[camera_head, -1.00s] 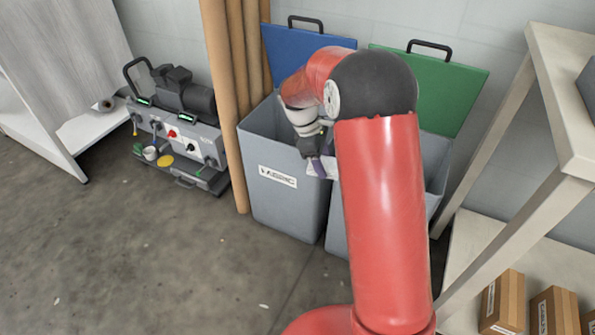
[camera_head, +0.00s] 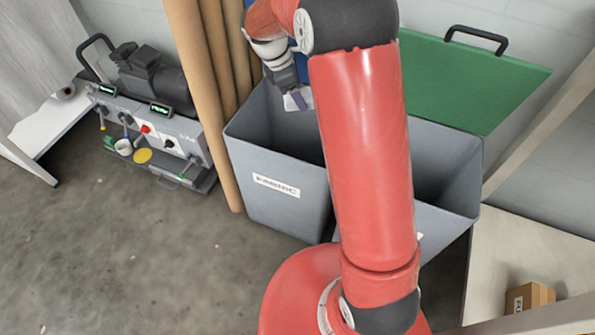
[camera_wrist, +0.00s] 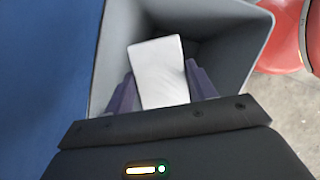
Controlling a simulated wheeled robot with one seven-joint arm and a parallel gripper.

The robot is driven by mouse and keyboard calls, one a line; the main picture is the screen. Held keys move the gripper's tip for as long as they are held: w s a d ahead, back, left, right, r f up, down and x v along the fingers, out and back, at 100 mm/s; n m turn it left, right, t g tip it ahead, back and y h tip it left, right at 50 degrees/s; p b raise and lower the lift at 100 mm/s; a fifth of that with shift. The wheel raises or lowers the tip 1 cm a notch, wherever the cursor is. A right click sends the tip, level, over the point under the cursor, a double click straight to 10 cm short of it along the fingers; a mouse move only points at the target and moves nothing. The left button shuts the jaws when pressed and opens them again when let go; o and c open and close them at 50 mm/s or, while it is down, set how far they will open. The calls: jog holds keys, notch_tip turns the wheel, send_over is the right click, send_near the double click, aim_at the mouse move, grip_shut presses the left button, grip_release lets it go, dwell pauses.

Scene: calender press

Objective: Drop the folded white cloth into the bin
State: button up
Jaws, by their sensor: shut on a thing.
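The folded white cloth (camera_wrist: 159,72) is held between the two dark purple fingers of my gripper (camera_wrist: 160,88) in the wrist view. In the head view the cloth (camera_head: 297,99) shows as a small pale patch at my gripper (camera_head: 294,97). The gripper is above the open top of the left grey bin (camera_head: 276,205), which has a white label reading FABRIC or similar. In the wrist view the inside of this bin (camera_wrist: 221,36) lies beyond the cloth. The cloth is apart from the bin floor as far as I can tell.
A second grey bin (camera_head: 452,190) with a raised green lid (camera_head: 470,85) stands to the right, partly hidden by my arm. The left bin's blue lid (camera_wrist: 45,70) is raised. Tall brown rolls (camera_head: 205,90) and a grey machine (camera_head: 150,115) stand to the left.

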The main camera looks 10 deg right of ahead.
aim_at(287, 96)
notch_tip(287, 96, down, 5)
jog(key=shift+f+b, duration=0.1)
jog(key=shift+b, duration=0.95)
jog(key=o, duration=1.1)
jog(key=shift+c, duration=0.2)
jog(key=v, duration=0.7)
jog(key=shift+a+r, duration=0.15)
jog(key=shift+r, duration=0.3)
jog(key=shift+r, duration=0.1)
